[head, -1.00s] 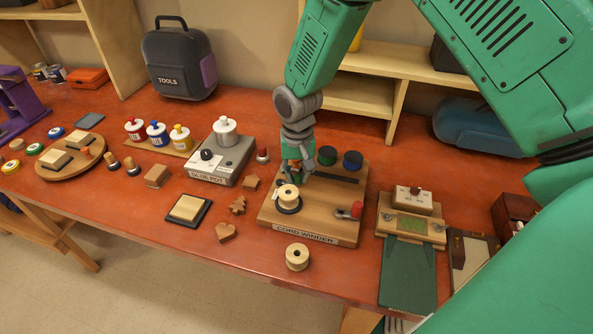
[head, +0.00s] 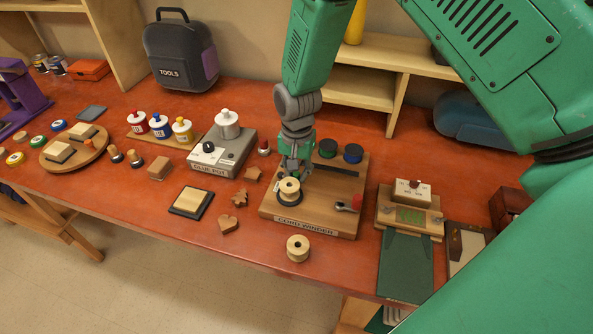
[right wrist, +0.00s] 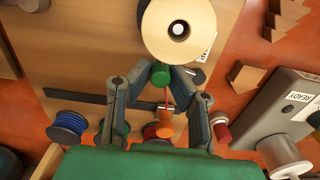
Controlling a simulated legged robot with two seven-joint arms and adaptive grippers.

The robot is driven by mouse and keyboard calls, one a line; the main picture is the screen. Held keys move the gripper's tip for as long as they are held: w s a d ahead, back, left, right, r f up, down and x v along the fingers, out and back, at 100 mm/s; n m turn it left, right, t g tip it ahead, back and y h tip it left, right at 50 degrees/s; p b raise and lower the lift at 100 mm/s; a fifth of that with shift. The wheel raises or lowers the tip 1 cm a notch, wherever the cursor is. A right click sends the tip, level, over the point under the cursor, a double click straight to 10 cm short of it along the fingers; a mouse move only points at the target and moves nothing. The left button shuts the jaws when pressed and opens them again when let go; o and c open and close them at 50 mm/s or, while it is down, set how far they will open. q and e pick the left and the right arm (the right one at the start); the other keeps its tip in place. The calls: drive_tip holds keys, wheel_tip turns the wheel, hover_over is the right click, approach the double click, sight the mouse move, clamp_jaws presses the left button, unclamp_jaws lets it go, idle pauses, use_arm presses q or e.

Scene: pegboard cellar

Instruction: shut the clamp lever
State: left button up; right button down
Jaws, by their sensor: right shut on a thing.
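The cord winder (head: 325,217) is a wooden board on the red bench. A pale spool (head: 289,188) stands upright near its front left and also shows large at the top of the right wrist view (right wrist: 178,28). My right gripper (head: 291,170) is at the board's left side, just behind the spool. In the right wrist view its fingertips (right wrist: 160,76) are closed around a small green grip, which I take to be the clamp lever (right wrist: 157,75). An orange piece on a thin rod (right wrist: 165,124) shows between the fingers. The head view hides the lever behind the gripper. My left gripper is not in view.
A glue pot unit (head: 222,150) stands close to the left of the winder. A red-knobbed crank (head: 350,204) is at the board's right. Cord spools (head: 353,153) stand at its back. A loose spool (head: 298,248) sits in front.

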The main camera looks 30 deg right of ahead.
sight(296, 173)
drive_tip(key=c, duration=1.5)
unclamp_jaws()
drive_tip(key=shift+a, duration=0.1)
drive_tip(key=shift+r, duration=0.5)
wheel_tip(296, 173, up, 11)
drive_tip(key=shift+f, duration=0.1)
